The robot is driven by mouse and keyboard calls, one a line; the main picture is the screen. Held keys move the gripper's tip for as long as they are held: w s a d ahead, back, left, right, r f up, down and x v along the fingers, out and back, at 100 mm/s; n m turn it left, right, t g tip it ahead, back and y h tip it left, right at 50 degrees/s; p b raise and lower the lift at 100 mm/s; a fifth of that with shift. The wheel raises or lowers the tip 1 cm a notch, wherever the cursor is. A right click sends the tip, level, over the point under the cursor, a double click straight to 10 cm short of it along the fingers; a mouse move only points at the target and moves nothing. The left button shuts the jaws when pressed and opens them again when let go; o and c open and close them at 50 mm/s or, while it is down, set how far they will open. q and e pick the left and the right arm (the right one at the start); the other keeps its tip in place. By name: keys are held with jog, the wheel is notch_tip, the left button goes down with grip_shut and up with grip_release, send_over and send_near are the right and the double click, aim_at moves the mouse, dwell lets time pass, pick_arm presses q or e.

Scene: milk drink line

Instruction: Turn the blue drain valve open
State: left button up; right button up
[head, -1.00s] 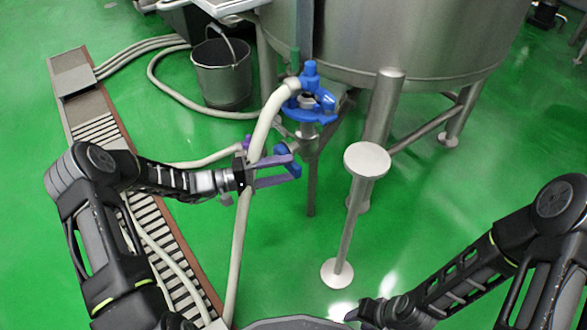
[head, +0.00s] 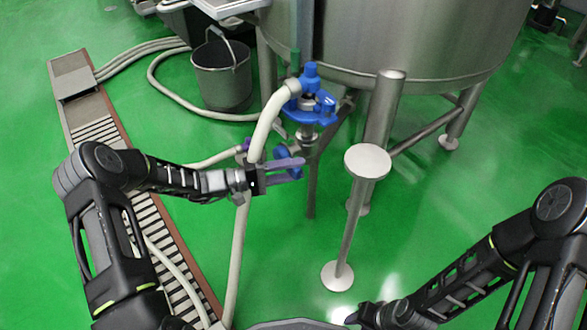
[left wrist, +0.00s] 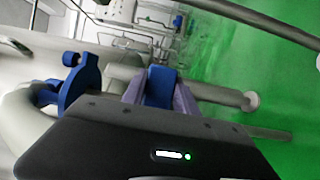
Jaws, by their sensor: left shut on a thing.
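The blue drain valve handle (head: 282,153) is at the lower end of the steel pipework under the tank, seen partly behind my left gripper in the head view. My left gripper (head: 290,168) has purple fingers and is shut on this handle. In the left wrist view the blue handle (left wrist: 161,86) sits between the two purple fingers (left wrist: 160,100). A larger blue fitting (head: 311,106) is above it on the same pipework and also shows in the left wrist view (left wrist: 82,82). My right gripper (head: 364,314) is low in the head view, its fingers unclear.
A pale hose (head: 265,125) runs from the blue fitting down past my left gripper. The steel tank (head: 400,35) stands on legs behind. A round-topped post (head: 367,161) is to the right. A bucket (head: 222,75) and a floor drain channel (head: 92,125) are to the left.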

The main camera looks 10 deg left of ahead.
pick_arm(q)
grip_shut()
dwell(0.8)
